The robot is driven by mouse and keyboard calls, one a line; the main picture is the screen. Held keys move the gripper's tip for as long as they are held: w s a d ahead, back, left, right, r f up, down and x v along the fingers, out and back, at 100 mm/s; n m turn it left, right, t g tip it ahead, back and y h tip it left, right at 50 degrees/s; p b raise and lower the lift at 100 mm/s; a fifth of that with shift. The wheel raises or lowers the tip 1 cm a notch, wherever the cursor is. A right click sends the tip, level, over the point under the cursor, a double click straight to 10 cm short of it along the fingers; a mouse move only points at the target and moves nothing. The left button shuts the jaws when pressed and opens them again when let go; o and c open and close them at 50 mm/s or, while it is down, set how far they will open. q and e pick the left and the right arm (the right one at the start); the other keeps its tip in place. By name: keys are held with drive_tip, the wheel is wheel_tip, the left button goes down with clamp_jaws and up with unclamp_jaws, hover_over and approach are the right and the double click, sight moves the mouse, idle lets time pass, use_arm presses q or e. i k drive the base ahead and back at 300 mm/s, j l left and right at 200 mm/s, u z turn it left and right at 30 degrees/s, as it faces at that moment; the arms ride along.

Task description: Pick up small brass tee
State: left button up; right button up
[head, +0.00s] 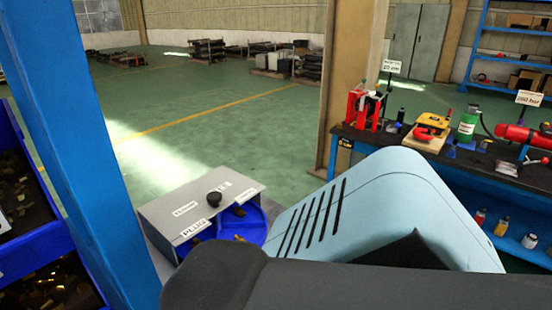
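Blue bins (38,252) at the left edge hold many small brass-coloured pieces. I cannot tell which piece, if any, is the small brass tee. Neither of my grippers shows. A pale blue slotted housing and a dark part, apparently mine, cover the lower middle and hide what lies behind them.
A blue post (75,150) rises at the left, between the bins and the grey box. A blue workbench (450,180) with red tools, bottles and signs stands at the right. A tan column (352,70) stands behind it. The green floor (220,120) beyond is largely clear.

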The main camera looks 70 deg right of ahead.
sight(237, 238)
drive_tip(key=z, duration=1.95)
drive_tip(key=l+u, duration=0.25)
drive_tip(key=l, duration=0.55)
